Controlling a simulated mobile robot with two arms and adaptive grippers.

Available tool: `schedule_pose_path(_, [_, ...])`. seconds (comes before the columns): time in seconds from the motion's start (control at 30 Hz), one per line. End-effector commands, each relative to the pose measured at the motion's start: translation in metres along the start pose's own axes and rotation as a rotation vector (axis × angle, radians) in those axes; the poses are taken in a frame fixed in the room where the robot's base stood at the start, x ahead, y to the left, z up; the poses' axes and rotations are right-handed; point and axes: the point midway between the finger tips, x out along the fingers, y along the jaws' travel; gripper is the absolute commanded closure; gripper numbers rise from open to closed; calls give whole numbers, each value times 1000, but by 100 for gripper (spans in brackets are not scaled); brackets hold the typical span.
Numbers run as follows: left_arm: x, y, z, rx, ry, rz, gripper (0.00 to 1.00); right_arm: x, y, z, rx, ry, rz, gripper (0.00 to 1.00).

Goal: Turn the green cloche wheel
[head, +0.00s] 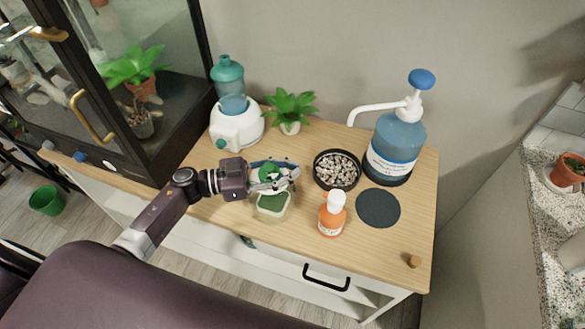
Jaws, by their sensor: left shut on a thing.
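The green wheel (269,172) shows between the fingers of my left gripper (283,175), partly hidden by them. My left arm comes in from the lower left, and the gripper is shut on the wheel. Just below it in the picture is a small clear cloche-like container (272,206) with green inside. The fingers hide how the wheel joins it. My right gripper is not in view.
A dish of pebbles (337,170), an orange bottle (332,214) and a blue pump bottle (396,145) stand to the right on the wooden top. A white device with a teal bottle (237,118) and a small plant (291,109) stand behind. A dark round mat (378,208) is bare.

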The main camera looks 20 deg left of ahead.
Motion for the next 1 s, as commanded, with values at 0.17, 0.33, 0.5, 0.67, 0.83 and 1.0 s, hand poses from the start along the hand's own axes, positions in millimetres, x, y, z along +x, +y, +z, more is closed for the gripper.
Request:
schedule_pose_path(0.17, [-1, -3, -4, -4, -3, -79, 99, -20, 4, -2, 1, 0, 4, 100])
schedule_pose_path(0.33, [-2, -9, -6, -6, -3, -206, 99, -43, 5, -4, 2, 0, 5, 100])
schedule_pose_path(0.5, [-3, -16, -4, -7, -2, -361, 99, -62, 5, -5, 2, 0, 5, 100])
schedule_pose_path(0.67, [-6, -23, -2, -8, 0, -503, 99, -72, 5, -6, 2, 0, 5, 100])
schedule_pose_path(0.83, [-10, -29, 0, -7, 0, -637, 99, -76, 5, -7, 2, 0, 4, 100])
schedule_pose_path(1.0, [-13, -34, 0, -6, 1, -742, 100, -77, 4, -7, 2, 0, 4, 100])
